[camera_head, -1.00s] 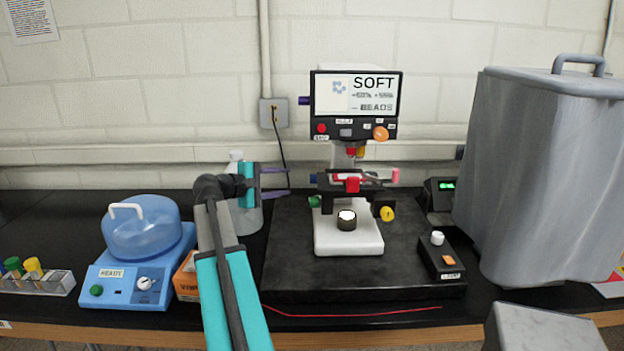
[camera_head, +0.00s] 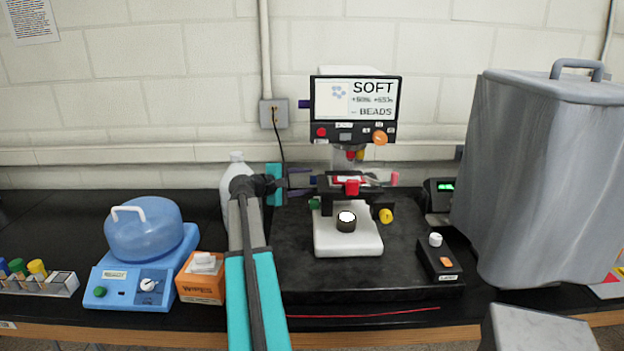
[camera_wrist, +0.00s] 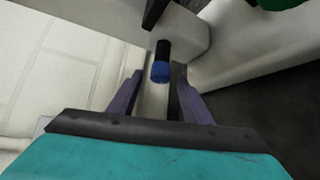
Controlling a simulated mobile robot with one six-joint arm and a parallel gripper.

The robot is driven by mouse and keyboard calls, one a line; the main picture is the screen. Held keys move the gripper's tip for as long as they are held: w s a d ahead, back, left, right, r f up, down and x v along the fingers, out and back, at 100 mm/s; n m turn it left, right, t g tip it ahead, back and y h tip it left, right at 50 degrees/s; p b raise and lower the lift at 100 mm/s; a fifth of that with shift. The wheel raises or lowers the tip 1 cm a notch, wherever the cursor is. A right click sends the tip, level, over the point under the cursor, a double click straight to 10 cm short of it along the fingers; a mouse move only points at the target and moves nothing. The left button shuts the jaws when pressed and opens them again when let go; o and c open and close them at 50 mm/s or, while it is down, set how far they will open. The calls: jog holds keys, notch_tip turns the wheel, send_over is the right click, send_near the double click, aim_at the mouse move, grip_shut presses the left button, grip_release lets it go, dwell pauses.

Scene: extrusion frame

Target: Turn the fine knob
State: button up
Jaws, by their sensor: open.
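A microscope stands on a black base, with a screen (camera_head: 355,97) reading "SOFT" on top. A small blue knob (camera_head: 313,180) sticks out from its left side at stage height. In the wrist view the blue knob (camera_wrist: 160,71), on a dark shaft, lines up between the purple fingers of my gripper (camera_wrist: 157,79). I cannot tell how far past the fingertips it lies. In the head view my gripper (camera_head: 302,181) is open and points right at this knob. A green knob (camera_head: 314,203) sits just below, and a yellow knob (camera_head: 386,216) is on the right. No "fine" label is readable.
A white bottle (camera_head: 236,170) stands behind my arm. A blue device (camera_head: 140,275) with a domed lid and an orange box (camera_head: 201,283) are at left. A small control box (camera_head: 440,262) and a large grey covered shape (camera_head: 535,170) are at right.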

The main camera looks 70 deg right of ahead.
aim_at(312, 180)
jog(key=shift+p+x, duration=0.35)
jog(key=shift+x, duration=1.55)
jog(key=c, duration=1.1)
jog(key=shift+o, duration=0.2)
jog(key=shift+r+p, duration=0.1)
jog(key=shift+p, duration=0.2)
jog(key=shift+n+y+p, duration=0.3)
jog(key=shift+p, duration=0.25)
jog(key=o, duration=1.1)
jog(key=shift+c, duration=0.2)
